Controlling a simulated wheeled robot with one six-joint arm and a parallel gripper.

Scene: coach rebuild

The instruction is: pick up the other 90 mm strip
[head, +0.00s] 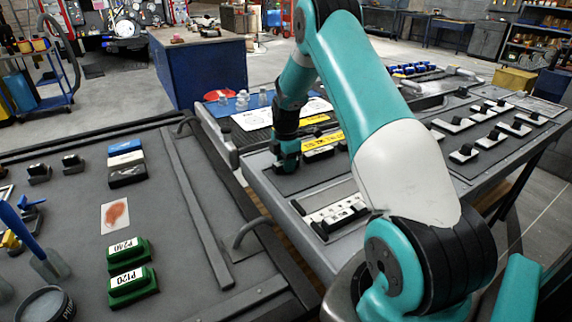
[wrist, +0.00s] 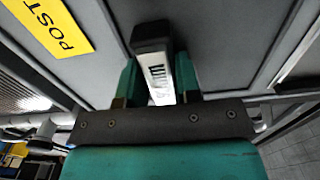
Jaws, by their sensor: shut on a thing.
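In the wrist view a strip (wrist: 156,66) with a white face, partly readable black lettering and a black block at its far end lies between the two teal fingers of my gripper (wrist: 157,82). The fingers are shut on its sides. I cannot read its length mark in full. In the head view my gripper (head: 287,163) points down, low over the left part of the grey bench, and the held strip cannot be made out there. Several white strips with black blocks (head: 338,214) lie together nearer the front of this bench.
A yellow label (head: 323,141) lies just right of my gripper; a yellow label reading POST (wrist: 56,27) shows in the wrist view. More black-and-white pieces (head: 490,137) stand to the right. Green P240 (head: 128,254) and P120 (head: 132,287) blocks sit on the left bench.

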